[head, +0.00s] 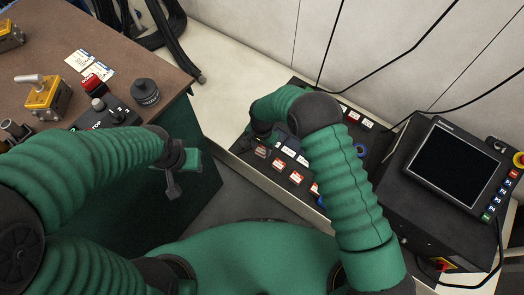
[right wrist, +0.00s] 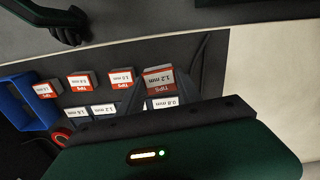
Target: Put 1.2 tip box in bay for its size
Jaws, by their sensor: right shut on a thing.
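The 1.2 mm tip box (right wrist: 158,82), with its red and white label, is between the fingers of my right gripper (right wrist: 162,92) in the right wrist view. The gripper is shut on it, at the end of a row of similar boxes. I cannot tell whether the box touches the surface below. In the head view my right gripper (head: 256,142) is at the left end of the dark tray (head: 245,146), partly hidden by my arm. My left gripper (head: 173,182) hangs beside the brown-topped bench, holding nothing I can see; its jaw opening is unclear.
A monitor unit (head: 452,165) is to the right. The brown bench (head: 120,50) at left carries a yellow device (head: 44,97) and a black knob (head: 145,92).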

